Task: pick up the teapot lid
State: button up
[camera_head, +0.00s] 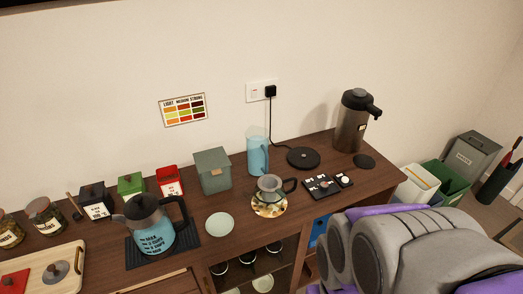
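A blue and dark grey teapot (150,237) with a black handle and printed text stands on a dark mat (188,252) at the left of the wooden cabinet top. A round grey lid-like piece with a small knob (56,271) lies on a light wooden tray (73,256) at the lower left. I cannot tell for sure whether it is the teapot's lid. The teapot's top looks dark; whether it is covered is unclear. Grey and purple parts of my arm fill the lower right. My gripper's fingers are not in view.
Canisters, including a green-grey box (214,173), line the back. A blue pitcher (258,155), a dripper (270,188), a black round base (303,158) and a tall flask (352,122) stand to the right. A pale saucer (220,224) lies beside the mat. Bins stand at far right.

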aim_at(57, 270)
jog(key=u, duration=2)
jog(key=z, duration=1.9)
jog(key=j+u, duration=0.15)
jog(key=j, duration=0.55)
jog(key=j+u, duration=0.1)
jog(key=j, duration=0.65)
jog(key=i+j+u, duration=0.15)
jog(key=j, duration=0.55)
jog(key=j+u, duration=0.1)
jog(key=j, duration=0.65)
jog(key=i, duration=0.05)
